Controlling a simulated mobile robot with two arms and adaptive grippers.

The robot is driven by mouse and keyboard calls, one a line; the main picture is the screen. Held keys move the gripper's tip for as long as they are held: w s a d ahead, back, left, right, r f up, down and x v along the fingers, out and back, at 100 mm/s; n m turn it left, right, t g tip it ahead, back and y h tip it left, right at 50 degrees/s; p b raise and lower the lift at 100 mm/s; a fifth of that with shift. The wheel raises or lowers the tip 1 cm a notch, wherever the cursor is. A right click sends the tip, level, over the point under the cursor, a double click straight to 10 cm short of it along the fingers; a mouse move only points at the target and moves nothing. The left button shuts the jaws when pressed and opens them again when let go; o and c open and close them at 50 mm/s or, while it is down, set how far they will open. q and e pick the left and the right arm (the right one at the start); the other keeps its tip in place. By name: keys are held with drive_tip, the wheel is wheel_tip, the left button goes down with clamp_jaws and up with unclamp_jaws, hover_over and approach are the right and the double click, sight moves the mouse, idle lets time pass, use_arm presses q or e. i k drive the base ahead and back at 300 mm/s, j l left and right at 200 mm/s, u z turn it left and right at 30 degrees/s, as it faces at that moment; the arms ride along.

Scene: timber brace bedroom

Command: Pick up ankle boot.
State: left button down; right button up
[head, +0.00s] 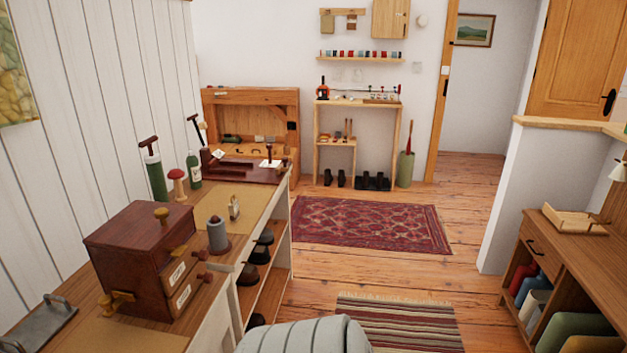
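Several small dark shapes that look like footwear (375,182) stand on the floor under the narrow wooden table at the far wall. More dark, rounded shapes (258,254) sit on the shelves under the left bench and may be shoes. All are too small or too dark to tell which is an ankle boot. Neither of my grippers shows in the head view, so what they hold cannot be seen.
A long wooden bench (244,205) with a dark drawer box (130,245) runs along the left. A red patterned rug (370,225) and a striped rug (395,322) lie on open floor. A shelf unit (555,262) stands right. A doorway opens at the back right.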

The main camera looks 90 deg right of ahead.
sight(378, 179)
drive_tip(key=z, duration=3.25)
drive_tip(key=i+z, duration=0.3)
drive_tip(key=i, duration=5.75)
drive_tip(key=i+l+u, duration=0.1)
drive_tip(key=i, duration=0.5)
drive_tip(key=i+l+u, duration=0.1)
drive_tip(key=i, duration=0.5)
